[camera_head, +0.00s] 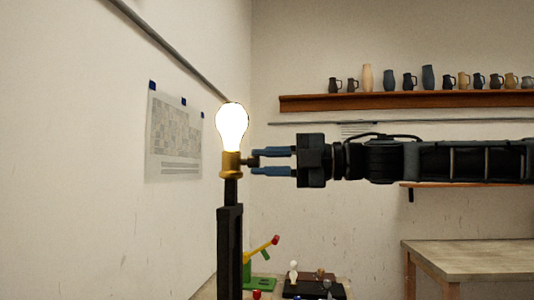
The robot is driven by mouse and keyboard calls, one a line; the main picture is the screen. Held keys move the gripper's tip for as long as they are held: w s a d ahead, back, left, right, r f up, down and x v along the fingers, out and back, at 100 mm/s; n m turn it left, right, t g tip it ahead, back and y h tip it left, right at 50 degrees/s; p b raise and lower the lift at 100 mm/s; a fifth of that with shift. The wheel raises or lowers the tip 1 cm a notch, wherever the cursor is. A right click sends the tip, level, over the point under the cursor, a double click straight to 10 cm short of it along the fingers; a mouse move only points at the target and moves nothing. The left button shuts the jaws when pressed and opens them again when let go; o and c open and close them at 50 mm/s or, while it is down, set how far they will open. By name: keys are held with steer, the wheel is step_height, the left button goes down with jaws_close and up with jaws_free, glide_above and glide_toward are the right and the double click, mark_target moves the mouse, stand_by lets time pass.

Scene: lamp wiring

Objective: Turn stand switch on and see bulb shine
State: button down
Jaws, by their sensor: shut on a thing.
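The bulb (232,127) glows bright white. It sits upright in a brass-coloured socket (231,166) on top of the dark stand (230,240). My gripper (256,162) comes in from the right, level with the socket. Its two blue fingers are shut on a small dark switch (249,160) at the socket's right side. The fingertips partly hide the switch.
Below are a green stand with a yellow, red-tipped lever (262,249) and a dark tray (314,288) with small bulbs. A wooden table (470,257) stands at right. A shelf (400,101) of mugs and vases hangs behind. A poster (173,140) is on the left wall.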

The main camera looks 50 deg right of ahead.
steer(key=shift+m+p, duration=0.3)
steer(key=shift+m, duration=0.3)
steer(key=shift+f, duration=0.1)
steer(key=c, duration=0.9)
jaws_free()
steer(key=shift+b+v, duration=0.7)
steer(key=shift+v, duration=3.2)
